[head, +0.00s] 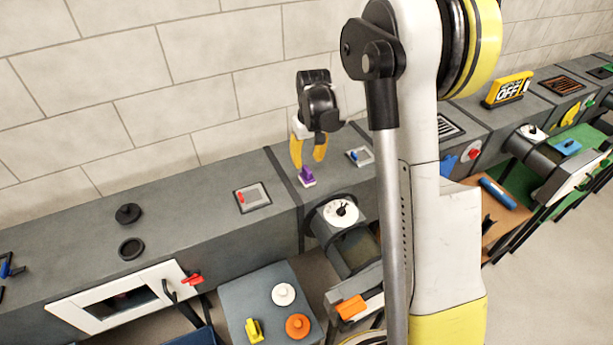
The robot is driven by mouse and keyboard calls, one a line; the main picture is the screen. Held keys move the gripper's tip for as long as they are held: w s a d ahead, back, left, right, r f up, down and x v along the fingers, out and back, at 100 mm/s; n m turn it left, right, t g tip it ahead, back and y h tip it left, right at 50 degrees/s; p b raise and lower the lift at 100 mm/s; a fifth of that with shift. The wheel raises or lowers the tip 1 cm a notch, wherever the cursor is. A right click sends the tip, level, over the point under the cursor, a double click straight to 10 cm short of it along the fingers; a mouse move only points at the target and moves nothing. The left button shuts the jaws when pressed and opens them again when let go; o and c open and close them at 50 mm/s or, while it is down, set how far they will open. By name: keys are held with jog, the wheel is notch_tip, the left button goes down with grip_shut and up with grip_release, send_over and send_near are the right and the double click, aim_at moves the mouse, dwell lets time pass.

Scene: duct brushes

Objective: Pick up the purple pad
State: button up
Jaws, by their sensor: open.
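The purple pad (307,174) is a small purple block on a pale base, on the grey duct top near a dark seam. My gripper (309,167) hangs above it with its yellow fingers apart and pointing down. The fingertips are close over the pad, one to its left and one to its right in the picture. I cannot tell whether they touch it. The gripper is open and holds nothing that I can see.
A white round dial (341,211) sits on a cylinder in front. The brick wall (120,80) rises behind. Black round parts (128,213) stand farther left.

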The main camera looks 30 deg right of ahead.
aim_at(307, 169)
jog(key=f, duration=0.3)
jog(key=w+f+b, duration=0.1)
jog(key=f, duration=0.2)
jog(key=shift+w+d+f, duration=0.1)
jog(key=shift+d, duration=0.05)
grip_shut()
